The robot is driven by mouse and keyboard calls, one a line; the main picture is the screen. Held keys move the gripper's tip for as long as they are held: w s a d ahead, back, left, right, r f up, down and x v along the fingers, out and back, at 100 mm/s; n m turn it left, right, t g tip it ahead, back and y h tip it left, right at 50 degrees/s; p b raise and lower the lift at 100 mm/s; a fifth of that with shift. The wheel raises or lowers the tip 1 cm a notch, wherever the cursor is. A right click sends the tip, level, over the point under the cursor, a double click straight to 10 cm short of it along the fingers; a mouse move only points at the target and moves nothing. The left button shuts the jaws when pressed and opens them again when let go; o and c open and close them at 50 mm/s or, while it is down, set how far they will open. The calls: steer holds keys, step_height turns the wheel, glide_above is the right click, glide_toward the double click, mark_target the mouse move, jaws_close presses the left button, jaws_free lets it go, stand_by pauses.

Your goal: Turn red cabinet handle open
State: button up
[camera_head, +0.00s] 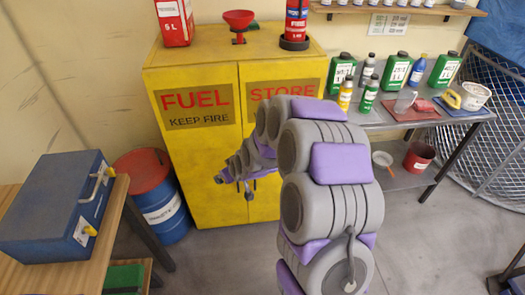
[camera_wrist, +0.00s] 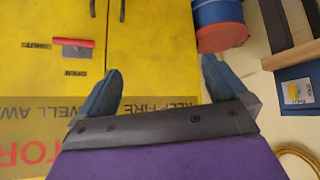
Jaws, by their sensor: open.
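The yellow cabinet (camera_head: 200,75) stands ahead, its lettered doors closed. The wrist view shows the doors upside down. There the red handle (camera_wrist: 73,43) lies level across a grey plate (camera_wrist: 77,54), left of the door seam. A dark label (camera_wrist: 36,45) that seems to read SHUT is to its left, and an OPEN label (camera_wrist: 75,73) is below it. My gripper (camera_wrist: 161,82) is open and empty, below and right of the handle and apart from it. In the head view my arm crosses the cabinet front, and I cannot make out the red handle there.
A blue drum with a red lid (camera_head: 143,170) stands left of the cabinet. A blue toolbox (camera_head: 50,205) sits on a wooden bench at left. A grey table (camera_head: 450,117) with bottles is at right. Open floor (camera_head: 215,262) lies before the cabinet.

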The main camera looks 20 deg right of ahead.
steer(key=w+d+f+t+h+p, duration=0.2)
steer(key=w+d+f+t, duration=0.3)
steer(key=w+f, duration=0.4)
steer(key=s+d+f+t+h+p, duration=0.2)
steer(key=s+d+f+t+h, duration=0.3)
steer(key=d+f, duration=0.4)
steer(key=shift+n+g+y, duration=0.3)
steer(key=shift+g+y, duration=0.1)
steer(key=b+x, duration=0.1)
steer(key=x, duration=0.4)
steer(key=d+b+x, duration=0.1)
steer(key=x, duration=0.5)
steer(key=d+r+b+x, duration=0.1)
steer(key=b+x, duration=0.1)
steer(key=x, duration=0.3)
steer(key=shift+s+r, duration=0.15)
jaws_close()
